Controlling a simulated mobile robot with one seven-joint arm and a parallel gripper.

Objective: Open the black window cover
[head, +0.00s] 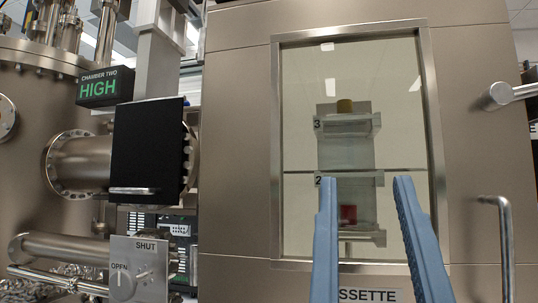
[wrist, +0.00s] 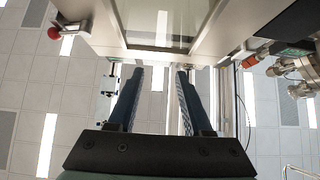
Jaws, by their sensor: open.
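The black window cover (head: 148,150) is a flat, upright black panel left of centre in the head view, in front of a round flanged port. A thin silver handle (head: 132,190) runs across its lower edge. My gripper (head: 366,180) shows as two blue fingers, apart and empty, in front of the cassette window, well to the right of the cover. In the wrist view my gripper (wrist: 159,70) also has its fingers apart with nothing between them. I cannot make out the cover in the wrist view.
The steel cassette chamber (head: 238,150) has a glass window (head: 300,100) with shelves and a red item inside. Bar handles (head: 506,240) stand out at right. A lever plate marked OPEN and SHUT (head: 150,255) sits below the cover. A "CHAMBER TWO HIGH" display (head: 105,87) is upper left.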

